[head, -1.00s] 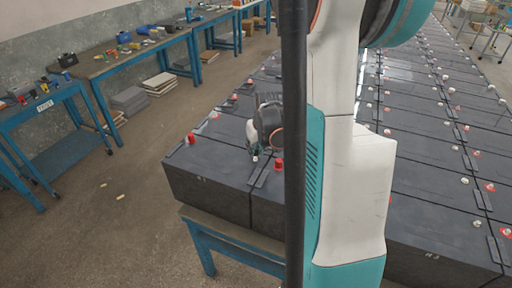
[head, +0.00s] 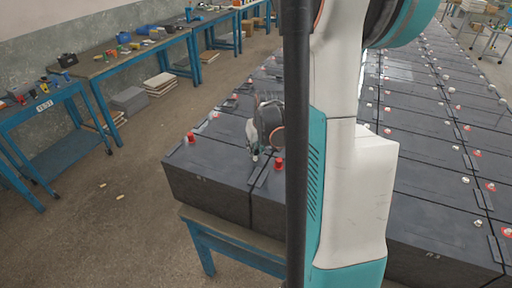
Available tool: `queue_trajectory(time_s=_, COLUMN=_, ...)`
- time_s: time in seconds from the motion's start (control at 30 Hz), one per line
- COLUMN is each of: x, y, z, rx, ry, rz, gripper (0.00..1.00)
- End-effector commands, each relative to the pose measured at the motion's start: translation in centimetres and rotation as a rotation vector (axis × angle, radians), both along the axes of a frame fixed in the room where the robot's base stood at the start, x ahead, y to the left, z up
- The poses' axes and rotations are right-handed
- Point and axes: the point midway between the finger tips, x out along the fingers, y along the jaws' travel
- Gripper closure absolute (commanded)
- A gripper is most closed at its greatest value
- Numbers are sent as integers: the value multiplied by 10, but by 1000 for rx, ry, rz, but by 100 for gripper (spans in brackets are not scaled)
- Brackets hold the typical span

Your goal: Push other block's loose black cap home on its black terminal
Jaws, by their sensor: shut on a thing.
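My gripper (head: 255,155) is at the near left end of the battery rows, pointing down at a terminal on top of a front block (head: 215,172). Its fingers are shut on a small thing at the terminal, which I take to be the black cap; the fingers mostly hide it. The black terminal under it is hidden too. A red cap (head: 277,164) stands just right of the fingertips, apart from them. Another red cap (head: 191,138) stands on the same front block, farther left. Whether the black cap is fully seated is too small to tell.
Dark battery blocks with several white and red terminals fill the right side. They rest on a blue-framed stand (head: 225,238). Blue workbenches (head: 125,62) with tools line the wall at left. The floor (head: 130,215) between is mostly clear. My own arm hides the middle of the rows.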

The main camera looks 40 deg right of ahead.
Motion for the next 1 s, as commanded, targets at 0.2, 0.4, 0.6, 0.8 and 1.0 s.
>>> queue_trajectory(time_s=0.2, x=0, y=0, z=0, rx=0, ry=0, rz=0, gripper=89)
queue_trajectory(time_s=0.4, x=0, y=0, z=-1, rx=0, ry=0, rz=0, gripper=89)
queue_trajectory(time_s=0.6, x=0, y=0, z=-5, rx=0, ry=0, rz=0, gripper=89)
queue_trajectory(time_s=0.8, x=0, y=0, z=-10, rx=0, ry=0, rz=0, gripper=89)
queue_trajectory(time_s=1.0, x=0, y=0, z=-12, rx=0, ry=0, rz=0, gripper=89)
